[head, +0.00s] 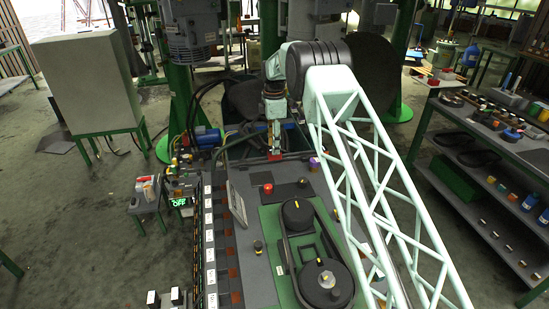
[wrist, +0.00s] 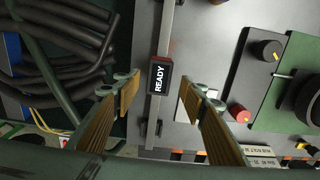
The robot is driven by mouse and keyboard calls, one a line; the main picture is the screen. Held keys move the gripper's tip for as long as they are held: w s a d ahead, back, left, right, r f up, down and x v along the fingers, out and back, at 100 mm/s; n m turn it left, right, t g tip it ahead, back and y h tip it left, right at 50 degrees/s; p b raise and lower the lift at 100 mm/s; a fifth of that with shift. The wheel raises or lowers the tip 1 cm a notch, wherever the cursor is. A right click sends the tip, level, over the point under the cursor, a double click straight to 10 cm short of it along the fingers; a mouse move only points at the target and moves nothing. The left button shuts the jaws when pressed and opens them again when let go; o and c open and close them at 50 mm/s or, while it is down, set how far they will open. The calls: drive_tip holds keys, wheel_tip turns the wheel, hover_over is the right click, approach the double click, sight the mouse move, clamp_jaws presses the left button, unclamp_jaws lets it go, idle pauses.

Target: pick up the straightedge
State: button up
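My gripper (wrist: 158,92) is open and empty, its two ribbed tan fingers spread apart. In the head view my gripper (head: 275,148) hangs over the far edge of the grey workbench. A long thin pale strip (wrist: 167,22), which looks like the straightedge, runs along that edge in the wrist view. In the head view the strip is too small to make out clearly.
A red knob (wrist: 240,114) and a black knob (wrist: 268,50) stand on the bench right of the fingers in the wrist view. Black hoses (wrist: 62,60) lie beyond the edge. A belt drive on a green plate (head: 268,222) covers the near bench. A shelf (head: 480,120) stands right.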

sight(271, 158)
drive_tip(key=shift+w+d+f, duration=0.1)
drive_tip(key=shift+f, duration=1.95)
drive_tip(key=c, duration=1.3)
